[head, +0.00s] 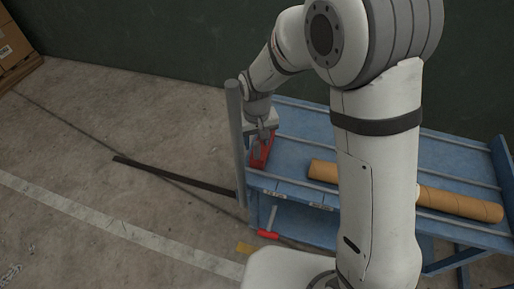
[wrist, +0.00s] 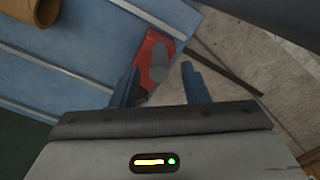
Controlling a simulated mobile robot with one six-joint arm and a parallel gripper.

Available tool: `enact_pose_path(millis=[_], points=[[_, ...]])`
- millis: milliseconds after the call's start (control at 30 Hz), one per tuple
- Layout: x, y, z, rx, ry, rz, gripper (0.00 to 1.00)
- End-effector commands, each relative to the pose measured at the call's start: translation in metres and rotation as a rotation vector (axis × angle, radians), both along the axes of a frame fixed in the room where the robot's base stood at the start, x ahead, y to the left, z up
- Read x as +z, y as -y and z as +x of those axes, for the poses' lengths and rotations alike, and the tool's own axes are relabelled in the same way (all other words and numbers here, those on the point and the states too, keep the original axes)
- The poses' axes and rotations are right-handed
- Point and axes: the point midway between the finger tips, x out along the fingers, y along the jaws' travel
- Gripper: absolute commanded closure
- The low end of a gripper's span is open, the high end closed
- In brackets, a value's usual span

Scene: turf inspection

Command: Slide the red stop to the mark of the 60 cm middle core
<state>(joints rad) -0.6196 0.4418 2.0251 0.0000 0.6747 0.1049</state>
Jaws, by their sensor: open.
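The red stop (head: 262,152) sits at the left end of the blue bench (head: 290,150), close to a grey upright post. My gripper (head: 262,133) is right above it, pointing down. In the wrist view the red stop (wrist: 150,45) carries a grey round knob (wrist: 158,62). The open fingers of my gripper (wrist: 158,70) lie either side of the knob in the picture; I cannot tell whether they touch it. Small labels (head: 273,193) are on the bench's front edge, too small to read. A brown cardboard core (head: 324,172) lies on the bench, partly hidden by my arm.
The grey post (head: 236,140) stands at the bench's left end. A red-handled tool (head: 268,234) shows below the front edge. A dark bar (head: 170,174) lies on the concrete floor. Cardboard boxes (head: 14,45) are at the far left. The floor left is mostly clear.

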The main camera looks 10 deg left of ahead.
Motion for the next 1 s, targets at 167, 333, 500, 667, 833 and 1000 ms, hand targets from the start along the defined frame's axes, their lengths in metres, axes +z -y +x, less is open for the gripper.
enact_pose_path(millis=[167, 333, 500, 667, 833, 1000], points=[[-0.028, 0.001, 0.0, -0.001, -0.002, -0.001, 0.59], [-0.039, 0.001, 0.0, -0.001, -0.001, 0.0, 0.59], [-0.04, 0.001, 0.0, -0.002, 0.001, 0.0, 0.59], [-0.04, 0.001, 0.0, -0.002, 0.0, 0.0, 0.64], [-0.04, 0.001, 0.0, -0.002, 0.0, 0.0, 0.77], [-0.04, 0.002, 0.0, -0.003, 0.0, 0.0, 0.91]])
